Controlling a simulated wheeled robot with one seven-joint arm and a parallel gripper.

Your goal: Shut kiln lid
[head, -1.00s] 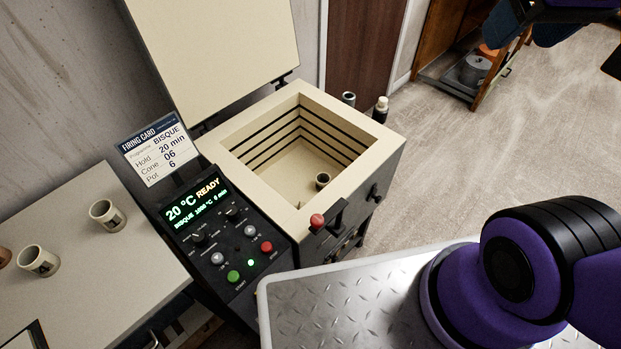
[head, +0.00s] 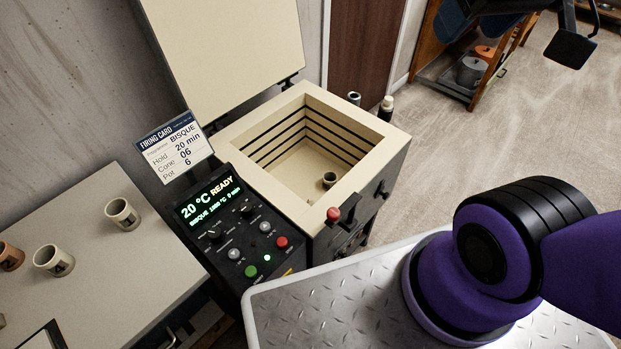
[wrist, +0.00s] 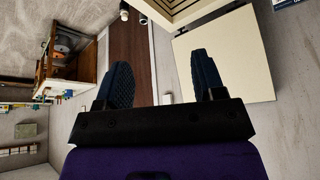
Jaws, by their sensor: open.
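The kiln (head: 375,158) stands in the middle of the head view with its chamber open upward. Its cream lid (head: 225,50) is raised, standing up at the back near the wall. A small pot (head: 329,179) sits on the chamber floor. A red-knobbed handle (head: 334,214) is on the kiln's front. In the wrist view the raised lid (wrist: 225,55) shows at the right, partly behind a finger. My gripper (wrist: 163,80) is open and empty, its two dark fingers apart. In the head view part of it shows at the top right, well away from the lid.
The control panel (head: 240,235) reads 20 °C READY, with a firing card (head: 176,147) above it. A table (head: 110,255) at left holds several cups. Two small cylinders stand beside the kiln's far right corner. A low shelf (head: 462,85) is at the back; the floor right is clear.

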